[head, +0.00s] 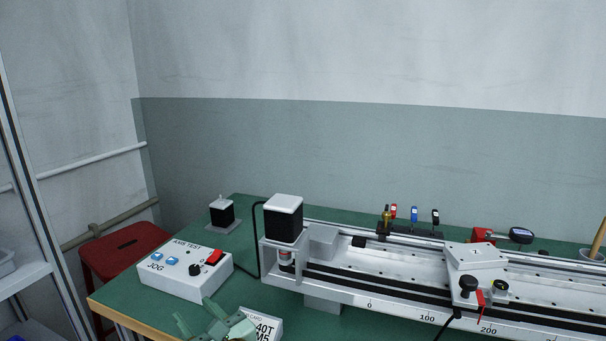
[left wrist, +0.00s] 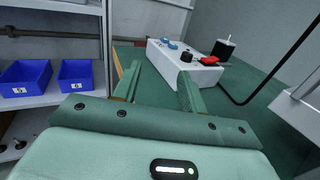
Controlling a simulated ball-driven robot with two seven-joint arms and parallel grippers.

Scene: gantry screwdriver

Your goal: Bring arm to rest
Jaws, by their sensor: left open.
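My left gripper (head: 195,317) shows at the bottom of the head view, low in front of the white jog box (head: 186,271). It is open and empty. In the left wrist view its two green fingers (left wrist: 157,88) stand apart, pointing toward the jog box (left wrist: 181,63), with nothing between them. My right gripper is in neither view.
A gantry rail (head: 400,300) with a motor (head: 284,218) and carriage (head: 476,267) spans the green table (head: 130,284). A white card (head: 264,326) lies near my left gripper. A red stool (head: 122,247) and a shelf with blue bins (left wrist: 77,76) stand left.

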